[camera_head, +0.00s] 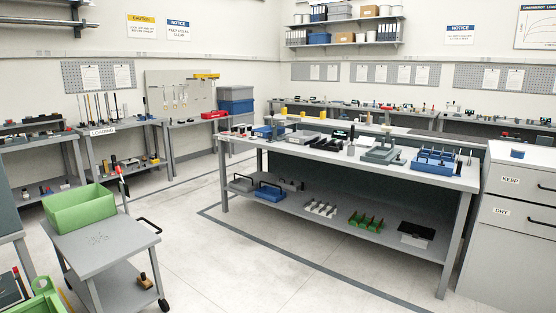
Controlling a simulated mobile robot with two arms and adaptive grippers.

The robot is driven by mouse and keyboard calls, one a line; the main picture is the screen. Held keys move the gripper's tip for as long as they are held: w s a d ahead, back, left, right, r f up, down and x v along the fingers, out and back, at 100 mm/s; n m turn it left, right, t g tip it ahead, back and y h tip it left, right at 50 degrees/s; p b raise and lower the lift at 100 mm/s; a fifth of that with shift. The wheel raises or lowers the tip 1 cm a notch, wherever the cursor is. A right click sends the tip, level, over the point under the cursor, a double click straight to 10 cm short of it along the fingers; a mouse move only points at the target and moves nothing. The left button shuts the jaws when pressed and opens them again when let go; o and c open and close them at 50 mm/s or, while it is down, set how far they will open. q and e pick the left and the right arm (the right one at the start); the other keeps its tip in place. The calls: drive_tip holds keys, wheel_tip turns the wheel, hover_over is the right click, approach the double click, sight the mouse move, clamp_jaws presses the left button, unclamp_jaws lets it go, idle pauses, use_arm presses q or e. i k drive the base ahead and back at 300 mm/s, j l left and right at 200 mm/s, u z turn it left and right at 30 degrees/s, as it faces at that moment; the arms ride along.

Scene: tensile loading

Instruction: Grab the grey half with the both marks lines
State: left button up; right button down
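I cannot make out a grey half with two mark lines at this size. Many small grey and dark items stand on the long workbench (290,148) in the middle, and none reads clearly as a marked half. Neither of my grippers is in view.
A green bin (80,208) sits on the cart's back part. A green object (42,297) is cut off at the lower left. A blue rack (435,161) stands on the workbench. A drawer cabinet labelled KEEP and DRY (515,225) is at right. Floor between cart and workbench is clear.

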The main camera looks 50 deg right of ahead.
sight(314, 140)
drive_tip(key=l+z, duration=0.15)
drive_tip(key=z, duration=0.25)
drive_tip(key=i+l+z, duration=0.15)
drive_tip(key=z, duration=0.2)
drive_tip(key=i+l+z, duration=0.1)
drive_tip(key=z, duration=0.3)
drive_tip(key=i+l+z, duration=0.25)
drive_tip(key=i+l, duration=0.15)
drive_tip(key=i, duration=0.2)
drive_tip(key=i+l+z, duration=0.3)
drive_tip(key=i, duration=0.3)
drive_tip(key=i+z, duration=0.25)
drive_tip(key=i, duration=0.35)
drive_tip(key=i+l, duration=0.1)
drive_tip(key=i, duration=0.35)
drive_tip(key=i+l, duration=0.1)
drive_tip(key=i, duration=0.35)
